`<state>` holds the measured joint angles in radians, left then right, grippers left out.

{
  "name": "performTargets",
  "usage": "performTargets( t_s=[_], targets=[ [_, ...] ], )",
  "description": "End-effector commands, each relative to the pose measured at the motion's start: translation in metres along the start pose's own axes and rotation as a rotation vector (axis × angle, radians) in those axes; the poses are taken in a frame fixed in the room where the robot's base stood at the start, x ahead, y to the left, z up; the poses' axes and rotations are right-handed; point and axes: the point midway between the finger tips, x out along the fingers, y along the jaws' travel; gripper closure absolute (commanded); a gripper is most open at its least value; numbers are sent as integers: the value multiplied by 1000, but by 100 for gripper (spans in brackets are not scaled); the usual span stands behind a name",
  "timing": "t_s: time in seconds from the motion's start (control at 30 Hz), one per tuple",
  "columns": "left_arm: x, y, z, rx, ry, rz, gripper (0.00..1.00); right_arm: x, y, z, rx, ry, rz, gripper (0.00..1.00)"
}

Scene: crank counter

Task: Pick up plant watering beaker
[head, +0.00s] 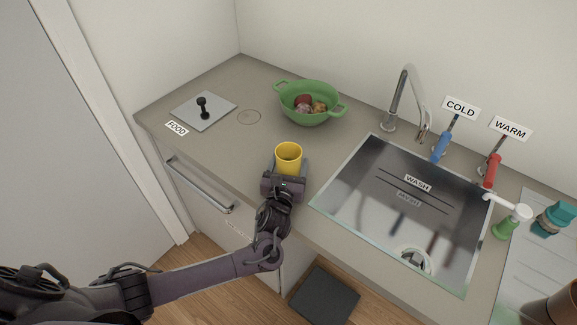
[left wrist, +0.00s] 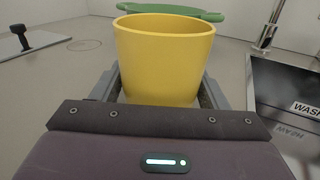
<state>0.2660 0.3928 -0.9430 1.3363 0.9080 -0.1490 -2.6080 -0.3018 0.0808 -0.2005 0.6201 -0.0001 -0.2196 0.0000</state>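A yellow beaker (head: 288,157), open at the top, stands upright on the counter left of the sink. It also fills the middle of the left wrist view (left wrist: 165,60). My left gripper (head: 289,167) is at the beaker from the front, with one finger on each side of it. The fingers are spread about as wide as the beaker. I cannot tell whether they touch its sides. The lower part of the beaker is hidden behind the gripper body. My right gripper is not in view.
A green colander (head: 311,112) holding round items stands behind the beaker. The sink (head: 400,215) lies to the right, with a tap (head: 402,100) and blue and red levers. A grey lid with a black knob (head: 203,106) is at the left. Counter between lid and beaker is clear.

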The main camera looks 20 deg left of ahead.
Motion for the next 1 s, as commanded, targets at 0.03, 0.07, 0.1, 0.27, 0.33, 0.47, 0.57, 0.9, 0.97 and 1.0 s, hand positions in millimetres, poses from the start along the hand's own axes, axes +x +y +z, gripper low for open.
performTargets(
  t_s=[0.03, 0.07, 0.1, 0.27, 0.33, 0.47, 0.57, 0.9, 0.97, 1.0],
  targets=[
    [0, 0, 0, 0, 0, 0, 40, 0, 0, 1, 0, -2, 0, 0],
    [0, 0, 0, 0, 0, 0, 43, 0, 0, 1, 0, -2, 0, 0],
    [0, 0, 0, 0, 0, 0, 49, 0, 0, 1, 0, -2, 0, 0],
    [0, 0, 0, 1, 0, 0, 70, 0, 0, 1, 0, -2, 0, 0],
    [0, 0, 1, 0, -2, 0, 73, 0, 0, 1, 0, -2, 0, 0],
    [0, 0, 1, 0, -2, 0, 73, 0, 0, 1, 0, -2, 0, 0],
    [0, 0, 1, 0, -1, 0, 73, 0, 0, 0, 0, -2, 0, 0],
    [0, 1, 14, -1, -4, 1, 73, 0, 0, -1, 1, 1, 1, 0],
    [0, 1, 19, -1, -3, 1, 73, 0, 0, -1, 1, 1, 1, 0],
    [0, 1, 23, -2, -3, 1, 73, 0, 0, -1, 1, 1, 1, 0]
  ],
)
